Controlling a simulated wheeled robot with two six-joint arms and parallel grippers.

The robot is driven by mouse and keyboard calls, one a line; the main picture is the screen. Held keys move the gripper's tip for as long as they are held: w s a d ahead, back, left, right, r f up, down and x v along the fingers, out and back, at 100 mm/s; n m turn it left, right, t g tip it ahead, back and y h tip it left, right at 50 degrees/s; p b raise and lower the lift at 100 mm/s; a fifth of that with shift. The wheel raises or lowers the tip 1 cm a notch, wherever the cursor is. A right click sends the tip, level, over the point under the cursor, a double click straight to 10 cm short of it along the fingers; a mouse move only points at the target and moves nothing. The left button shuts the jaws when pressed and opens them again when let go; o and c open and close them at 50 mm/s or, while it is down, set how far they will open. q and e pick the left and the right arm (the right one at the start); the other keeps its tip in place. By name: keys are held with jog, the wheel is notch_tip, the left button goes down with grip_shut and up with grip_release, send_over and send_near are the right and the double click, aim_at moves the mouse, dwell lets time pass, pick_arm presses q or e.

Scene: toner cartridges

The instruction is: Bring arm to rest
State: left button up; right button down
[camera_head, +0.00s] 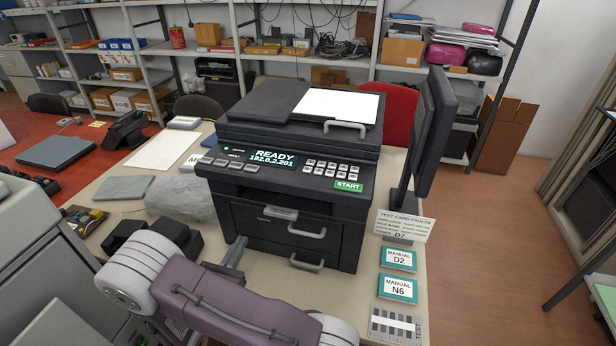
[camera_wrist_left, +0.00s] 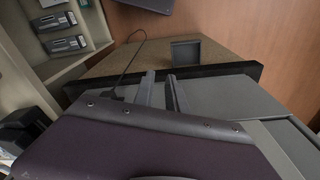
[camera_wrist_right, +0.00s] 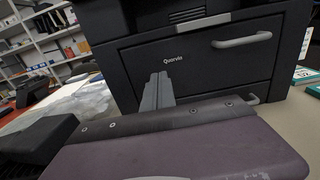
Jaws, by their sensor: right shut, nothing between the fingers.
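My right gripper (camera_head: 236,246) is shut and empty in the head view, just in front of the printer's lower left front. In the right wrist view its fingers (camera_wrist_right: 158,76) are together, before the dark printer front (camera_wrist_right: 190,60). I cannot tell whether they touch it.
Black objects (camera_head: 160,238) and a clear plastic bag (camera_head: 180,198) lie left of the printer. A monitor (camera_head: 428,130) and manual cards (camera_head: 398,259) are at its right. In the left wrist view, a shelf (camera_wrist_left: 62,65) holds cartridges; a grey holder (camera_wrist_left: 186,53) sits on a brown surface.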

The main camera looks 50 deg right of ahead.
jog(key=shift+s+a, duration=0.25)
jog(key=shift+a, duration=0.45)
